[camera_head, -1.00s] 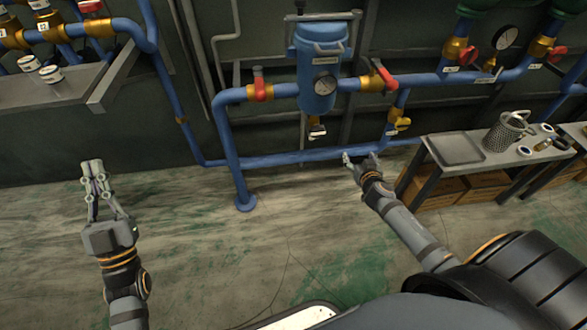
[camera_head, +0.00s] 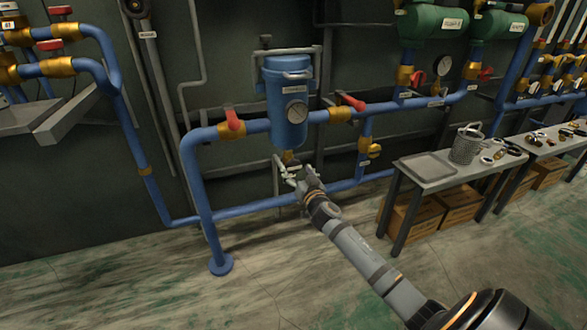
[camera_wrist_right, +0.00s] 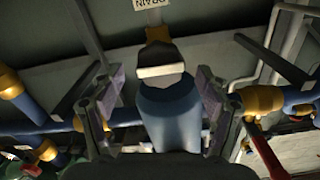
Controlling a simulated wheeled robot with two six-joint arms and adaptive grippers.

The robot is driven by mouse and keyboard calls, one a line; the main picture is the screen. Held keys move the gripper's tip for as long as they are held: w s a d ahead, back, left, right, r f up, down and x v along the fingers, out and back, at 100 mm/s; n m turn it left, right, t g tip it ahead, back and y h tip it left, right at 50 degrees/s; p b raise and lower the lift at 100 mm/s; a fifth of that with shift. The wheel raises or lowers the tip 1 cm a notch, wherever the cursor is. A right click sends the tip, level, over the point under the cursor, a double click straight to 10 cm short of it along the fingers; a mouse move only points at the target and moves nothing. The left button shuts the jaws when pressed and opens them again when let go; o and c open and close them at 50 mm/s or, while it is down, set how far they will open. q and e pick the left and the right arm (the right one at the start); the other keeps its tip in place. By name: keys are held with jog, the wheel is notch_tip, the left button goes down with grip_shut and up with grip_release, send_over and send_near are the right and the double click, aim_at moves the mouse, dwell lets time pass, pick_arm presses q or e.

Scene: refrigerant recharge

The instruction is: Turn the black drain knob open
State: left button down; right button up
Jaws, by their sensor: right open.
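The blue filter canister (camera_head: 288,105) hangs upright between the pipes. Its brass drain fitting (camera_head: 288,156) sits at the bottom, partly hidden by my right gripper (camera_head: 290,175), which is just below. In the right wrist view, the open fingers of my right gripper (camera_wrist_right: 160,80) stand on either side of a small block with a dark top and pale face (camera_wrist_right: 161,71), apart from it. This block sits below a brass part (camera_wrist_right: 158,36) and a label reading DRAIN upside down. I cannot tell surely that it is the black knob. My left gripper is out of view.
Red-handled valves (camera_head: 233,121) sit on the blue pipe (camera_head: 200,180) either side of the canister. A lower pipe runs behind my gripper. A metal table (camera_head: 447,177) with a tray and wire basket stands right. The floor in front is clear.

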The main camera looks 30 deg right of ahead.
aim_at(294, 167)
jog(key=shift+x, duration=1.55)
jog(key=c, duration=1.2)
